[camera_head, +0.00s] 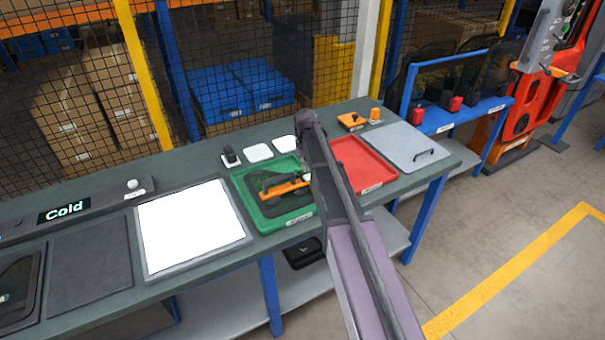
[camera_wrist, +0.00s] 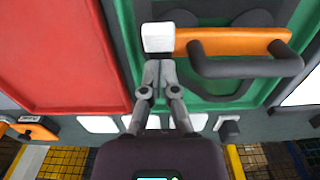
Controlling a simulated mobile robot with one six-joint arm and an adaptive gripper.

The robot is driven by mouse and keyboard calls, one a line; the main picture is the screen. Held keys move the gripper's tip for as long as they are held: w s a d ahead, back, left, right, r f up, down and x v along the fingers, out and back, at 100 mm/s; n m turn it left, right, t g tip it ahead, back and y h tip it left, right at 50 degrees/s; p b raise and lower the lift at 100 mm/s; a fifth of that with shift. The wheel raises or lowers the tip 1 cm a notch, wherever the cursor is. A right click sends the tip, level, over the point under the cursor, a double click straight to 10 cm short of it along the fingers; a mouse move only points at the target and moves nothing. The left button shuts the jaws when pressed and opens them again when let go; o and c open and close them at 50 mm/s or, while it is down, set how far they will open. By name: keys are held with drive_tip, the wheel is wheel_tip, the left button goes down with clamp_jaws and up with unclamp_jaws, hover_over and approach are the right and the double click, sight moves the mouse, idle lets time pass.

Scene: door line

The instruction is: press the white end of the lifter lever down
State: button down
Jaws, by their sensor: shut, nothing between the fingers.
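The lifter lever is an orange bar (camera_head: 285,188) over the green tray (camera_head: 240,190) in the head view; my arm covers its right end there. In the wrist view the orange bar (camera_wrist: 245,36) runs across the top, with its white end (camera_wrist: 158,38) as a block at the left. My gripper (camera_wrist: 157,66) is shut and empty, its fingertips right at the lower edge of the white end in the picture. I cannot tell whether they touch it. A black bar handle (camera_wrist: 245,66) lies beside the lever. My fingers are hidden in the head view.
A red tray (camera_head: 358,165) and a grey lidded panel (camera_head: 412,146) stand to the right on the bench. A bright white panel (camera_head: 190,226) lies to the left. Small white pads (camera_head: 258,153) and a black knob block (camera_head: 231,157) line the back edge.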

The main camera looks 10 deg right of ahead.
sight(305, 174)
drive_tip(key=shift+f+b, duration=1.1)
drive_tip(key=shift+f, duration=0.05)
idle(1.0)
drive_tip(key=shift+r+p, duration=3.55)
drive_tip(key=s+m, duration=0.3)
drive_tip(key=s, duration=2.6)
drive_tip(key=shift+a+m, duration=0.15)
drive_tip(key=shift+m, duration=0.15)
